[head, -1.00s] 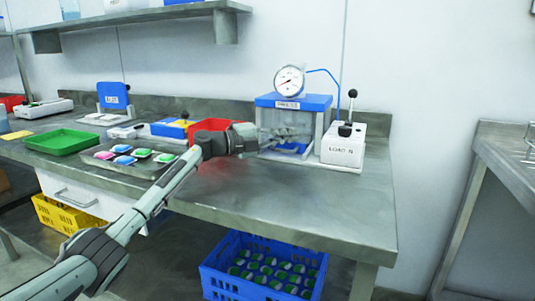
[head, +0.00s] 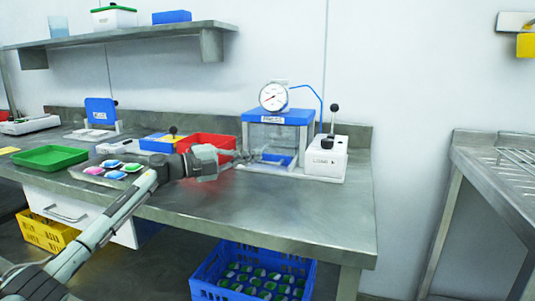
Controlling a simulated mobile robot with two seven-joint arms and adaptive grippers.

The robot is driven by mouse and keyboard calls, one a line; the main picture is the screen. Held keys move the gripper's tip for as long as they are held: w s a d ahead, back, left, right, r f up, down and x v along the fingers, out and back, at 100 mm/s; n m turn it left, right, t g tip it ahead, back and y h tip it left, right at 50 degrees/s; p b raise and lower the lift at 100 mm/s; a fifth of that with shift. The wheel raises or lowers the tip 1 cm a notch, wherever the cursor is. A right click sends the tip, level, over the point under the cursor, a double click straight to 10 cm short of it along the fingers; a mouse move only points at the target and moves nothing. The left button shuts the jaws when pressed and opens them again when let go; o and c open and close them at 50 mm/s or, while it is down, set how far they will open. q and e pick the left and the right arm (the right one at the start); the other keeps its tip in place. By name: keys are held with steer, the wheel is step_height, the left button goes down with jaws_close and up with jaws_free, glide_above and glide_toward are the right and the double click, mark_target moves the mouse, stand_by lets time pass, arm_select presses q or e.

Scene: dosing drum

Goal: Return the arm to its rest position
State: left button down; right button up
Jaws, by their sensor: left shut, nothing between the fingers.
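My left arm comes in from the lower left and reaches over the steel bench (head: 290,215). My left gripper (head: 256,154) is shut and empty, its fingers pointing right at the front of the press-like device (head: 280,117) with a blue top and a round gauge (head: 273,96). The fingers overlap the device's front opening in the picture; I cannot tell whether they touch it. A blue piece (head: 278,159) lies inside the device at its base. My right gripper is not in the picture.
Left of the device are a red bin (head: 208,141), a tray of coloured packs (head: 84,177) and a green tray (head: 50,155). A white lever box (head: 325,160) stands to its right. A blue crate (head: 225,292) is below. The bench front right is clear.

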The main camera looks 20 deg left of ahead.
arm_select(q)
steer(key=v, duration=0.4)
steer(key=shift+s+a, duration=0.2)
steer(key=shift+r, duration=0.1)
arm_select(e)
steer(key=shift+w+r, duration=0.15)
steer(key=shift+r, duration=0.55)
arm_select(q)
steer(key=shift+d, duration=0.1)
